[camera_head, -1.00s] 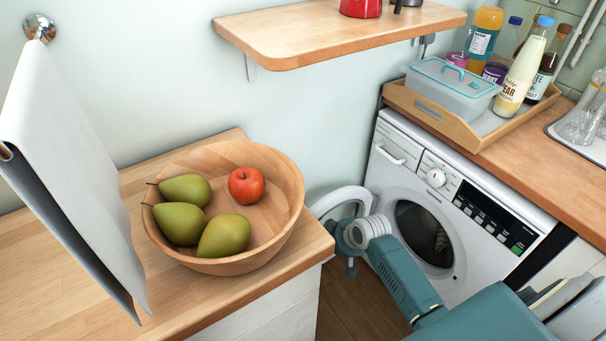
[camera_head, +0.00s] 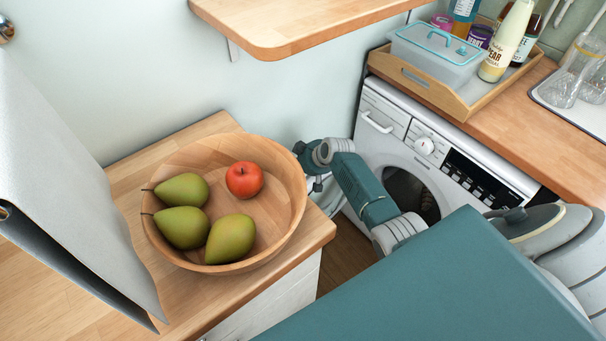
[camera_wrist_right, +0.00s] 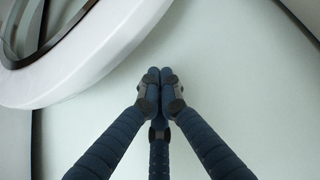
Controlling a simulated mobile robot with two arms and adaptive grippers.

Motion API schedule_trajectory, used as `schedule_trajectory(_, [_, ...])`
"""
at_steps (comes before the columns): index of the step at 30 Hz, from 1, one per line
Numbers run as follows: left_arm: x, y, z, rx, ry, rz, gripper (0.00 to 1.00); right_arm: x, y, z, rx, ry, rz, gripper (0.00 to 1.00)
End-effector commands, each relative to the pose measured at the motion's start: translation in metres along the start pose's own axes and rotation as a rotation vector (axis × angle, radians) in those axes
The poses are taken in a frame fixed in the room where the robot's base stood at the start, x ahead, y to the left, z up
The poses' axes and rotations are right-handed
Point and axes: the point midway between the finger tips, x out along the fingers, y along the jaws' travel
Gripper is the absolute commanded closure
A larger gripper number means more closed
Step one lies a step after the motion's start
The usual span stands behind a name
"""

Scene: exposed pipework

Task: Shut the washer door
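The white washer (camera_head: 375,142) stands under the counter at the right, its round drum opening dark and partly hidden by my right arm. Its round door (camera_head: 329,197) is swung open to the left, mostly hidden behind my arm and the wooden bowl. In the right wrist view the door's thick pale rim (camera_wrist_right: 112,45) curves across the upper left. My right gripper (camera_head: 317,184) is by the open door, between the washer and the wooden counter. In the wrist view its fingers (camera_wrist_right: 160,75) are together with nothing between them, apart from the rim in the picture. My left gripper is not in view.
A wooden bowl (camera_head: 285,232) with green pears and a red apple stands on the near counter (camera_head: 212,312), close to my right gripper. A wooden shelf (camera_head: 300,27) juts from the wall above. A tray (camera_head: 455,105) with a box and bottles sits above the washer.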

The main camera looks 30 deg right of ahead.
Motion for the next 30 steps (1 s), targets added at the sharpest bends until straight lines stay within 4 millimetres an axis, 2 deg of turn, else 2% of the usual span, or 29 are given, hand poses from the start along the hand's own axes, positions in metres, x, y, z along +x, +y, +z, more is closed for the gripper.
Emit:
schedule_trajectory(1, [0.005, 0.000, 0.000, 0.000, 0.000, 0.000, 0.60, 0.009, -0.001, 0.001, 0.003, -0.001, -0.002, 1.00])
schedule_trajectory(3, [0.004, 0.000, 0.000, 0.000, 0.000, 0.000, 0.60, 0.012, -0.001, 0.001, 0.001, -0.001, -0.001, 1.00])
schedule_trajectory(6, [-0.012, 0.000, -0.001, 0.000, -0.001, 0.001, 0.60, -0.004, 0.000, 0.014, 0.000, -0.004, 0.000, 1.00])
schedule_trajectory(11, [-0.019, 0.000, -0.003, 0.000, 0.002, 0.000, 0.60, -0.012, 0.000, 0.027, 0.000, -0.002, 0.000, 1.00])
schedule_trajectory(30, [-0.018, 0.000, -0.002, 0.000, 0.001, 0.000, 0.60, -0.018, 0.000, 0.038, -0.018, -0.002, -0.011, 1.00])
